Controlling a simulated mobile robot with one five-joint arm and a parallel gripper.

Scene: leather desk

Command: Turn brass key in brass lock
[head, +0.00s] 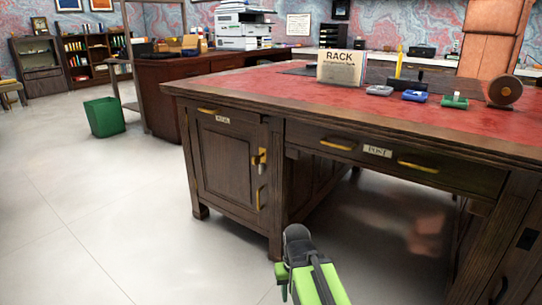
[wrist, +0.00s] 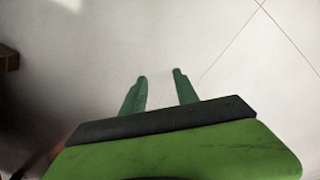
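A brass lock (head: 259,160) is on the right side of the dark wooden cabinet door under the desk. A brass piece sticks out at the lock, but it is too small to tell whether this is the key. My gripper (wrist: 161,75) shows two green fingers standing apart in the wrist view, with only pale floor beyond and nothing between them. In the head view my green arm is low in front of the desk, below and apart from the lock.
A brass pull (head: 260,197) is below the lock, and a POST drawer (head: 378,151) is to the right. A green bin (head: 104,117) stands left. Floor in front is clear.

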